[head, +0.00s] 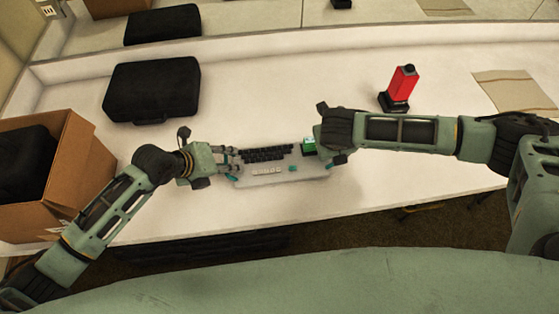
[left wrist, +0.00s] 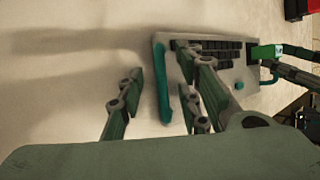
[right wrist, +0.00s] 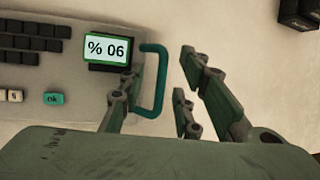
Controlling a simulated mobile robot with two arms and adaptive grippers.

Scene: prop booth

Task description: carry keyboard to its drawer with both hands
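The keyboard (head: 275,178) is a pale grey unit with black keys, a green-lit display and teal handles at both ends. It lies on the white counter. My left gripper (head: 231,160) is at its left end. In the left wrist view the open fingers (left wrist: 158,95) stand on either side of the left teal handle (left wrist: 162,80), with gaps. My right gripper (head: 334,160) is at its right end. In the right wrist view the open fingers (right wrist: 157,88) stand on either side of the right handle (right wrist: 160,75). I cannot make out a drawer.
A cardboard box (head: 85,170) with a dark thing inside stands at the left. A black case (head: 152,90) lies behind the keyboard. A red and black device (head: 400,88) and a tan sheet (head: 517,92) are at the right. The counter (head: 270,80) behind the keyboard is clear.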

